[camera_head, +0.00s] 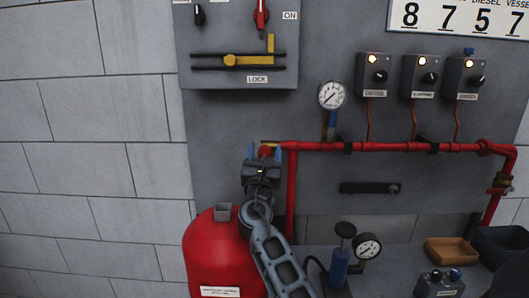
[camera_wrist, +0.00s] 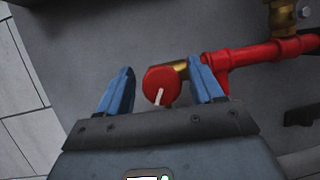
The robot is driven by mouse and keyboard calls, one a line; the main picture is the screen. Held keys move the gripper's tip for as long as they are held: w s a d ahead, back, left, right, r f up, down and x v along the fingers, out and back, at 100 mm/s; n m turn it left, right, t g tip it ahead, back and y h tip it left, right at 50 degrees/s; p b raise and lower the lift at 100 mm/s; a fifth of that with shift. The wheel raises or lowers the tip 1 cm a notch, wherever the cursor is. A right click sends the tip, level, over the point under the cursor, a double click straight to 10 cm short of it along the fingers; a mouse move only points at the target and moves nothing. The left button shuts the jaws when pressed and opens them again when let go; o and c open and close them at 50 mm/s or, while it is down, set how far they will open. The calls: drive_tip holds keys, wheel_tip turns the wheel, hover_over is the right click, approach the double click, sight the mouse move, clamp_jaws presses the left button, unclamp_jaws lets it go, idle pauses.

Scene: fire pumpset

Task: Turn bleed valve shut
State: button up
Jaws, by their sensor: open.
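The bleed valve appears as a round red knob (camera_wrist: 161,86) with a white pointer mark, on a brass fitting (camera_wrist: 181,66) at the left end of the red pipe. In the head view the knob (camera_head: 266,150) shows small, between my fingertips. My gripper (camera_wrist: 163,72) is open, its blue fingers on either side of the knob in the wrist view. A gap shows between the knob and the left finger; the right finger overlaps the fitting's side, and I cannot tell whether it touches. In the head view my gripper (camera_head: 264,155) reaches up to the pipe end.
The red pipe (camera_head: 390,147) runs right along the grey panel, with a pressure gauge (camera_head: 332,95) above it. A red tank (camera_head: 212,255) stands below my gripper. A hand pump (camera_head: 340,262) with a gauge (camera_head: 368,248) and bins (camera_head: 451,250) are at lower right.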

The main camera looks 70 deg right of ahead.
drive_tip(key=shift+c, duration=0.2)
drive_tip(key=c, duration=1)
drive_tip(key=shift+o, duration=0.2)
